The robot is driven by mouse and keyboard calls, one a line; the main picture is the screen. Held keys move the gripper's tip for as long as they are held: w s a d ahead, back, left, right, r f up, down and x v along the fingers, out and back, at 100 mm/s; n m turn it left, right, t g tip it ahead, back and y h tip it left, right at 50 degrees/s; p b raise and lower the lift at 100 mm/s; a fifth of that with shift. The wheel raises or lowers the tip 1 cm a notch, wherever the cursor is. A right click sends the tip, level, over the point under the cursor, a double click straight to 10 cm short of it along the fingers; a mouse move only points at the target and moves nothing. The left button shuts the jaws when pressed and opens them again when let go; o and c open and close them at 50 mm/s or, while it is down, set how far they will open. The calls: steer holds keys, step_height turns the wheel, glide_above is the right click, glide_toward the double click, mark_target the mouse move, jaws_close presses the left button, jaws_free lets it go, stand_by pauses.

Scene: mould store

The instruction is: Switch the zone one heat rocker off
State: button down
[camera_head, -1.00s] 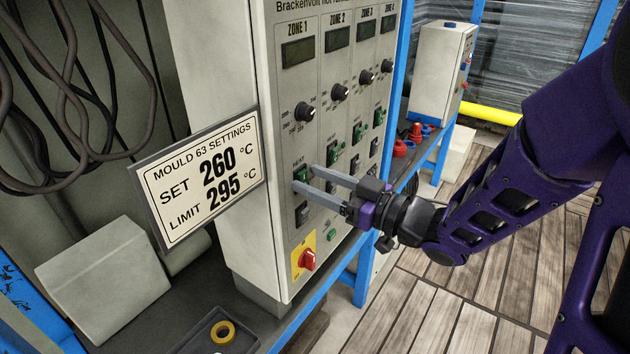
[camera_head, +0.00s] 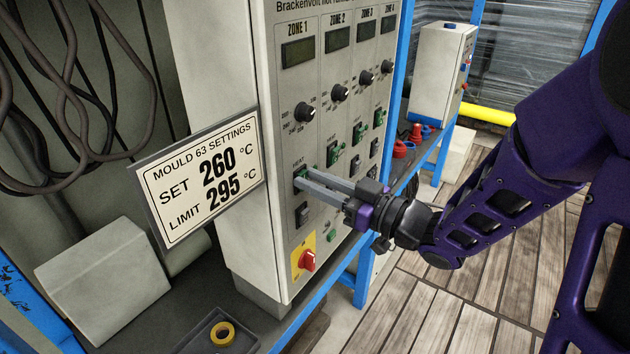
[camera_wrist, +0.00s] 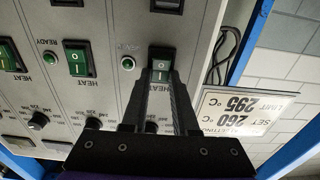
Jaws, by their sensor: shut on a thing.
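My gripper (camera_head: 305,179) reaches in from the right. Its two long fingers (camera_wrist: 160,76) have come together with their tips at the rocker, shut on it. Which way the rocker is tipped I cannot tell.
Green heat rockers for the other zones (camera_head: 334,157) sit close to the right. A black rocker (camera_head: 303,214) and a red rotary switch (camera_head: 307,260) are below. The settings sign (camera_head: 203,178) juts out on the left. A tray with a yellow ring (camera_head: 222,333) lies on the bench.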

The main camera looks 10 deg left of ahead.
steer(key=shift+f+t+y, duration=0.25)
steer(key=shift+t+y, duration=0.05)
steer(key=shift+y, duration=0.5)
steer(key=shift+f+t+y, duration=0.2)
steer(key=shift+t+y, duration=0.1)
steer(key=shift+y, duration=0.5)
steer(key=c, duration=0.7)
jaws_free()
steer(key=v, duration=1.7)
steer(key=shift+s+d, duration=0.15)
steer(key=shift+d, duration=0.1)
